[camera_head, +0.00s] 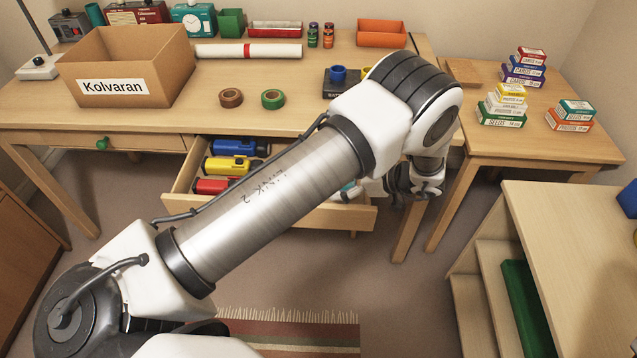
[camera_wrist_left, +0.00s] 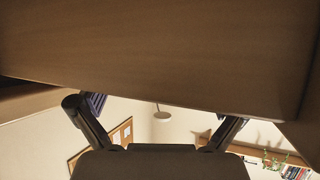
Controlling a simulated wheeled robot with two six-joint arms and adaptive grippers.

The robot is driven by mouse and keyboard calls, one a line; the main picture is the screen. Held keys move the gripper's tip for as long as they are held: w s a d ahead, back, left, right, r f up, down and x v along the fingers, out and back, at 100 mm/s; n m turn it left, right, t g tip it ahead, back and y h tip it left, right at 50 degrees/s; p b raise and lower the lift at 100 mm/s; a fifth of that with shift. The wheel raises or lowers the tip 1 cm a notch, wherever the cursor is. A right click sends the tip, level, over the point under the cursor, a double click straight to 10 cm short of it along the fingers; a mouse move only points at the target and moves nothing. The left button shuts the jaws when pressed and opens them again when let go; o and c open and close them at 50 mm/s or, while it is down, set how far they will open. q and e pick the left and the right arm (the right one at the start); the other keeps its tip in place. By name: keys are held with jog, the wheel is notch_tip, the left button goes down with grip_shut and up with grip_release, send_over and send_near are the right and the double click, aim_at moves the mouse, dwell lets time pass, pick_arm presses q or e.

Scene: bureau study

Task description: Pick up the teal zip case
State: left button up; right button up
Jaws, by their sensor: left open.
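I cannot make out the teal zip case for certain. A small pale teal patch (camera_head: 350,189) shows at the right end of the open drawer (camera_head: 335,216), mostly hidden behind my left arm. My left gripper (camera_head: 418,190) is just right of the drawer, below the desk top's front edge. In the left wrist view its two fingers stand wide apart (camera_wrist_left: 162,112) with nothing between them. A brown wooden surface (camera_wrist_left: 160,55) fills the top of that view. My right gripper is not in view.
The drawer also holds blue, yellow (camera_head: 226,165) and red torch-like things. The desk (camera_head: 330,118) carries a cardboard box (camera_head: 128,65), tape rolls (camera_head: 273,99) and an orange tray (camera_head: 381,33). A side table (camera_head: 520,145) with small boxes is right. A stepped wooden unit (camera_head: 570,230) stands front right.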

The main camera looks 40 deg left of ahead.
pick_arm(q)
jog(key=x, duration=0.4)
jog(key=shift+a, duration=0.5)
jog(key=shift+s+d, duration=0.1)
jog(key=c, duration=1.3)
jog(key=shift+o, duration=0.2)
